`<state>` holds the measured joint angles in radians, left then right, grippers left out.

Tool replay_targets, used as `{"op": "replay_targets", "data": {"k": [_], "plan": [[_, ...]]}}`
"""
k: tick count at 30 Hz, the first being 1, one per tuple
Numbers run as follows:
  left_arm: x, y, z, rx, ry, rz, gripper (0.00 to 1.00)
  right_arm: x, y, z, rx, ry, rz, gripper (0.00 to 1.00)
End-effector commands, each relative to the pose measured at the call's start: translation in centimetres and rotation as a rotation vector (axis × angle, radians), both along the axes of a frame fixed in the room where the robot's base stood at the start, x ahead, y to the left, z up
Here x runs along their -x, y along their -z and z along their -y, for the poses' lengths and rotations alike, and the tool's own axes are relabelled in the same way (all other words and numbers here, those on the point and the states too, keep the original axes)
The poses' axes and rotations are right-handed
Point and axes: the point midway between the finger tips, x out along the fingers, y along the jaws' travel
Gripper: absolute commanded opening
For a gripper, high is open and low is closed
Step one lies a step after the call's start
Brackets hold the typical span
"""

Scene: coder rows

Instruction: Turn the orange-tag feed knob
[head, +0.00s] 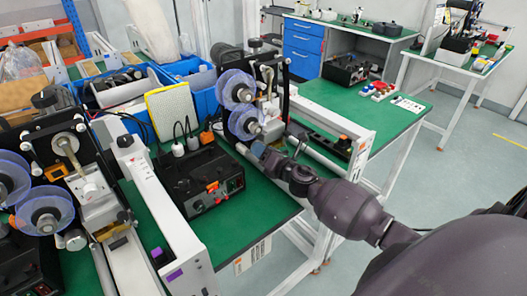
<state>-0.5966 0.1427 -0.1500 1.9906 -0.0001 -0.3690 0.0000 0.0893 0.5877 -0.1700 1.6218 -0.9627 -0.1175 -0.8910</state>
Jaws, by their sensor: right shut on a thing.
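My right gripper (259,149) reaches in from the lower right to the front underside of the right-hand coder (268,95). It is shut on a small knob there, which its fingers mostly hide, so its turn angle cannot be told. This coder has two clear blue-purple reels on its left side. An orange tag (345,139) shows on the dark end of the rail to the right of this coder. My left gripper is not in view.
A black control box (202,178) with an orange switch stands on the green table (262,215), left of my gripper. A second coder (70,170) stands at far left, beside a white rail with purple tags (173,275). Blue bins (195,80) stand behind. Bare green tabletop lies below my gripper.

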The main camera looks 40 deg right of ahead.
Motion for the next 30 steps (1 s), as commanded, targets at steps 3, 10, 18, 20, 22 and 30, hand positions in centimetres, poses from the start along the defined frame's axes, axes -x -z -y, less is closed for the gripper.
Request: {"op": "replay_targets", "data": {"k": [3, 10, 18, 20, 22, 30], "plan": [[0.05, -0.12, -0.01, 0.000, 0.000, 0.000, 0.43, -0.01, -0.08, 0.04, -0.070, 0.001, -0.004, 0.22], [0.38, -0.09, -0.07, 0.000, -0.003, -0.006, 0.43, -0.02, -0.03, 0.07, -0.156, 0.001, -0.012, 0.22], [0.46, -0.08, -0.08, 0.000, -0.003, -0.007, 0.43, -0.02, -0.01, 0.07, -0.187, 0.001, -0.014, 0.22], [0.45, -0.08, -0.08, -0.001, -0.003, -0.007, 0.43, -0.02, -0.01, 0.07, -0.188, 0.001, -0.014, 0.22], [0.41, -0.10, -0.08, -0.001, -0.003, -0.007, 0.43, -0.02, -0.01, 0.07, -0.188, 0.001, -0.014, 0.22], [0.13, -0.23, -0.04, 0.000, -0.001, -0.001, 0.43, -0.02, -0.02, 0.07, -0.187, 0.001, -0.014, 0.58]]}}
